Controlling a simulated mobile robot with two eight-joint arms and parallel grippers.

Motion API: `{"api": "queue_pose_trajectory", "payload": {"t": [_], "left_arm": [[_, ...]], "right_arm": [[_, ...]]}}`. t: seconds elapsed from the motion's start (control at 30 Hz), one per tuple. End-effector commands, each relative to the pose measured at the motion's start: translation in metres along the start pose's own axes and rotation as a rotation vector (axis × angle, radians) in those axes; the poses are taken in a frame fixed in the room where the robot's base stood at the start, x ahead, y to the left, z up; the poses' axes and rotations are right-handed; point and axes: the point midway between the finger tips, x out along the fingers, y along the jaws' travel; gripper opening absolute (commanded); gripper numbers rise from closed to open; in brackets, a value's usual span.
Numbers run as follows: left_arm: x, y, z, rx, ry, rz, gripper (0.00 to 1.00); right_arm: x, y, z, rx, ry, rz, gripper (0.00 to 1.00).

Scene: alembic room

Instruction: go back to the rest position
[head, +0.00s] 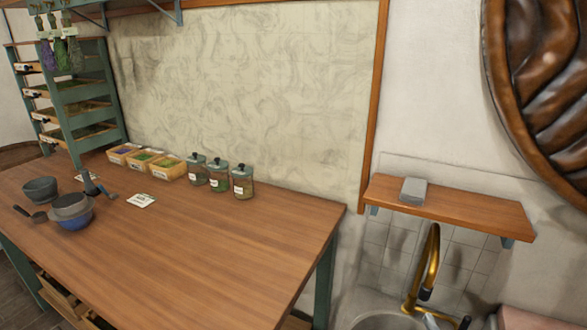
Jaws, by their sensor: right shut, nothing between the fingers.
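My left gripper is not in view. Of my right gripper at most a small dark part shows at the bottom edge, beside the sink; I cannot make out its fingers clearly. Nothing held shows in the picture. Neither arm can be seen over the wooden worktable (190,240).
On the worktable stand three lidded jars (218,177), small labelled boxes (168,168), a white card (141,200), a grey bowl (40,188) and a blue-based bowl (74,216). A shelf (450,210) overhangs a golden tap (426,265) and sink (385,321). The table's front half is clear.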

Motion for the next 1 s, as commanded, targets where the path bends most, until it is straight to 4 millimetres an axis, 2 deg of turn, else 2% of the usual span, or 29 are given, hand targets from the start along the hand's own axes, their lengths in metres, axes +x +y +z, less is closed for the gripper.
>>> {"api": "queue_pose_trajectory", "payload": {"t": [0.07,0.13,0.27,0.37,0.5,0.73,0.77,0.8,1.0], "left_arm": [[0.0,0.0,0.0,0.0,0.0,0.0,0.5],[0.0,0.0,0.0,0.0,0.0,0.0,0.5],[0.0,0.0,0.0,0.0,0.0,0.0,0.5],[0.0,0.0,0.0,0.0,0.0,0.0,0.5],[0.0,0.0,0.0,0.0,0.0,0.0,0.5],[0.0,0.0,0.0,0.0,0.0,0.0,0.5],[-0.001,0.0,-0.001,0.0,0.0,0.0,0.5],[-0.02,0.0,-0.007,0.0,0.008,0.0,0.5],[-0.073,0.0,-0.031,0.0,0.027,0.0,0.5]], "right_arm": [[0.001,0.01,-0.003,0.146,-0.096,-0.007,0.0],[-0.002,0.011,-0.004,0.308,-0.204,-0.036,0.0],[-0.024,-0.01,-0.017,0.615,-0.405,-0.161,0.0],[-0.054,-0.037,-0.039,0.82,-0.545,-0.307,0.0],[-0.106,-0.073,-0.079,1.025,-0.704,-0.534,0.0],[-0.191,-0.105,-0.142,1.196,-0.883,-0.88,0.0],[-0.202,-0.105,-0.149,1.208,-0.901,-0.92,0.0],[-0.198,-0.085,-0.148,1.209,-0.893,-0.898,0.0],[-0.194,-0.027,-0.154,1.213,-0.876,-0.878,0.0]]}}
